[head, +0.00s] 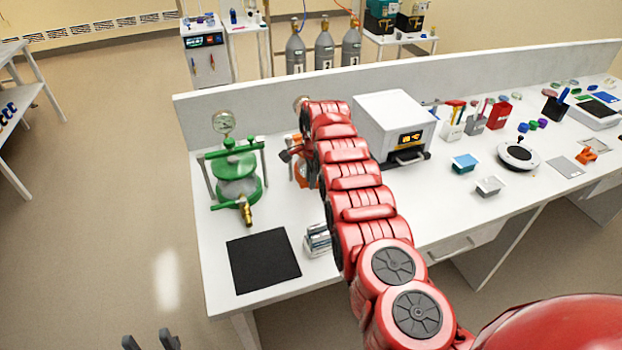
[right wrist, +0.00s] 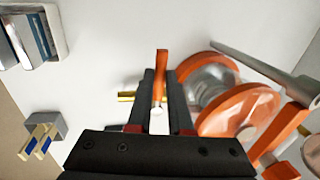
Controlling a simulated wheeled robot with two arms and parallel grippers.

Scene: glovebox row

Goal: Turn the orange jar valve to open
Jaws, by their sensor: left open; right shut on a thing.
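The orange jar (right wrist: 245,108) shows in the right wrist view, with orange clamp plates around a grey glass body. Its valve has a brass stub (right wrist: 126,96) and an orange lever handle (right wrist: 161,65). My right gripper (right wrist: 159,85) is shut on this handle, with one black finger on each side. The gripper hides part of the valve. In the head view my red right arm covers most of the jar, and only a bit of orange (head: 301,174) shows. My left gripper (head: 149,342) is open and empty at the bottom edge, off the bench.
A green jar (head: 237,180) with a gauge and brass valve stands left on the white bench. A black mat (head: 263,261) and a small metallic block (head: 318,240) lie in front. A white oven box (head: 391,122) stands right of my arm.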

